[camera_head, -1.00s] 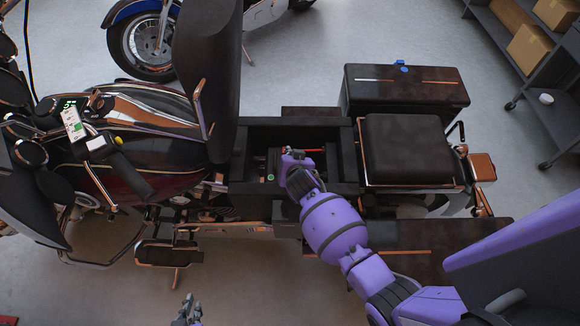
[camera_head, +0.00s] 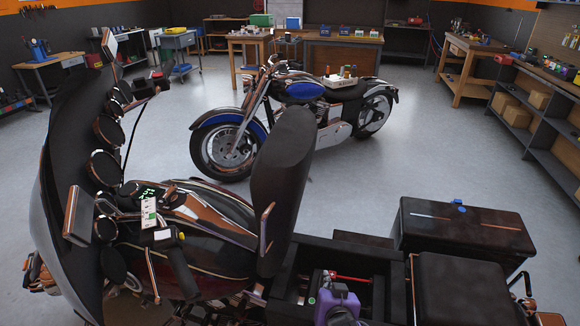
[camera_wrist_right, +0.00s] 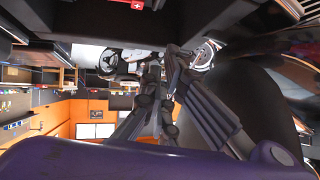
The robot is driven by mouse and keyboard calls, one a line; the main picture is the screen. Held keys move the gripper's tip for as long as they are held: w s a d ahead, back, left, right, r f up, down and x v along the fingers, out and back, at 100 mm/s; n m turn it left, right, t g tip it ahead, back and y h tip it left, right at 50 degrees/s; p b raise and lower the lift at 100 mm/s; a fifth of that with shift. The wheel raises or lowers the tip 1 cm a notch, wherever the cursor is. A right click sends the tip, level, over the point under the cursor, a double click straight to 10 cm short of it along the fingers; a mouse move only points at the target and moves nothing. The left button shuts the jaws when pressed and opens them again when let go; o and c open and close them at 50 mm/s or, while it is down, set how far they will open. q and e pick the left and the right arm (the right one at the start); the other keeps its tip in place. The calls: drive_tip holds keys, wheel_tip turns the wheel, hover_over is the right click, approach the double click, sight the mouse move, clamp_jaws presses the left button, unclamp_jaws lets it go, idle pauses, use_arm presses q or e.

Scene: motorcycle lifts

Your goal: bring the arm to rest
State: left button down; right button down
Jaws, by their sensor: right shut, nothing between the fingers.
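My right gripper (camera_head: 322,287) is purple and dark grey, low in the head view, over the open black compartment (camera_head: 380,262) behind the near motorcycle's seat back. Its fingers (camera_wrist_right: 160,100) show dark in the middle of the right wrist view, shut with nothing held. A red rod-like part (camera_head: 350,278) and a small green dot (camera_head: 311,301) are beside the gripper in the compartment. My right forearm is mostly cut off by the bottom edge of the head view. My left gripper is not in view.
The near motorcycle's tall seat back (camera_head: 286,180) stands left of the compartment. A black case (camera_head: 465,232) and a dark seat (camera_head: 462,290) lie to its right. A blue motorcycle (camera_head: 300,100) stands beyond, with open grey floor around it. Workbenches line the walls.

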drive_tip(key=s+d+f+g, duration=0.1)
drive_tip(key=s+d+f, duration=0.1)
drive_tip(key=s, duration=0.8)
drive_tip(key=s+d+f+n+g, duration=0.1)
drive_tip(key=s+d+f, duration=0.2)
drive_tip(key=s, duration=0.8)
drive_tip(key=s+d+f+n, duration=0.1)
drive_tip(key=s+d+f, duration=0.2)
drive_tip(key=s, duration=0.7)
wheel_tip(320, 180, down, 3)
drive_tip(key=shift+s+r+g, duration=0.1)
drive_tip(key=shift+s+g, duration=0.05)
drive_tip(key=shift+g, duration=0.25)
